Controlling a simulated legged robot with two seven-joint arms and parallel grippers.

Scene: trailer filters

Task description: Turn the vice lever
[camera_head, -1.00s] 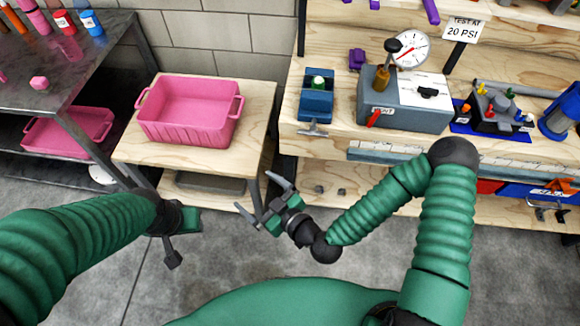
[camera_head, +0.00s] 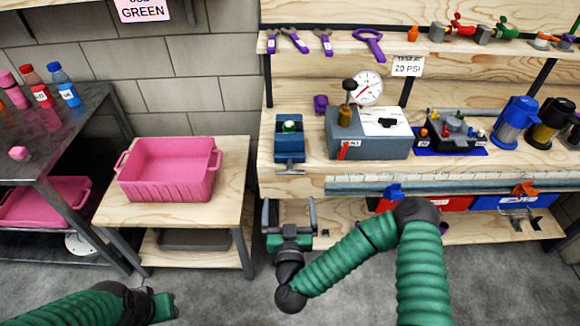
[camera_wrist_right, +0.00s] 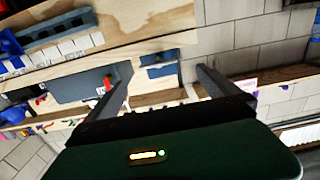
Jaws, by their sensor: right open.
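The blue vice (camera_head: 289,150) sits at the left front of the wooden workbench, with a green round thing in its top. Its grey lever (camera_head: 290,171) shows small at the vice's front, lying roughly level. My right gripper (camera_head: 289,212) is open and empty, below the vice and apart from it, fingers pointing up toward it. In the right wrist view the blue vice (camera_wrist_right: 160,66) shows beyond and between the open fingers (camera_wrist_right: 162,78); its lever is hard to make out. My left gripper (camera_head: 163,306) is low at the left, partly hidden, its jaws unclear.
A pink bin (camera_head: 168,170) stands on a small wooden table left of the bench. A grey box with a gauge (camera_head: 367,88) and red handle stands right of the vice. Purple tools (camera_head: 322,42) lie on the shelf above. A ledge runs along the bench front.

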